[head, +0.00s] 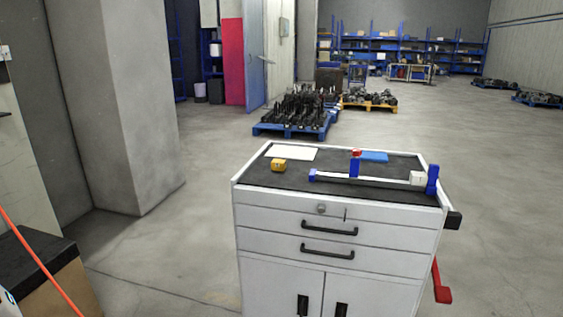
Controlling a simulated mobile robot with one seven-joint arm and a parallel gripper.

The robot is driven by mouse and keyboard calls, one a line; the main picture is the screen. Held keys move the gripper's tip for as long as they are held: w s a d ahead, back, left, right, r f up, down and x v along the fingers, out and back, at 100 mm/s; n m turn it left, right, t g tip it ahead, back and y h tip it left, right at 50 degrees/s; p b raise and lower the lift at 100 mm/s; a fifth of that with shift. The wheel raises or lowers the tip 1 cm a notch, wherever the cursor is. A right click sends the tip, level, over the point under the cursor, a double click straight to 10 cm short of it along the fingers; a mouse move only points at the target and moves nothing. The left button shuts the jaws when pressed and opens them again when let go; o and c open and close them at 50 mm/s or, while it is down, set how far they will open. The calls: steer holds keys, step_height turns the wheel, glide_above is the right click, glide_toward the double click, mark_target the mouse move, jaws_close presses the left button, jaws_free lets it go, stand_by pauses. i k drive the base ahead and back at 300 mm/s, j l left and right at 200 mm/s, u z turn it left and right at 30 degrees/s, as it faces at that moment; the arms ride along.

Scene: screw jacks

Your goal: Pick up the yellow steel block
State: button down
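The yellow steel block (278,165) sits on the dark top of a white tool cabinet (288,215), near its left side. It is small and box-shaped, with a dark mark on its front that is too small to make out. Nothing touches it from above. My gripper is not in view, so its state does not show.
On the cabinet top are a white sheet (291,152), a blue flat piece (374,156), a small red piece (356,152) and a long bar (365,180) with blue uprights and a white block (417,178). Drawer handles (328,228) jut forward.

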mark_target(277, 164)
steer(key=i+l, duration=0.1)
steer(key=i, duration=0.95)
steer(key=i+l+z, duration=0.1)
steer(key=i, duration=0.95)
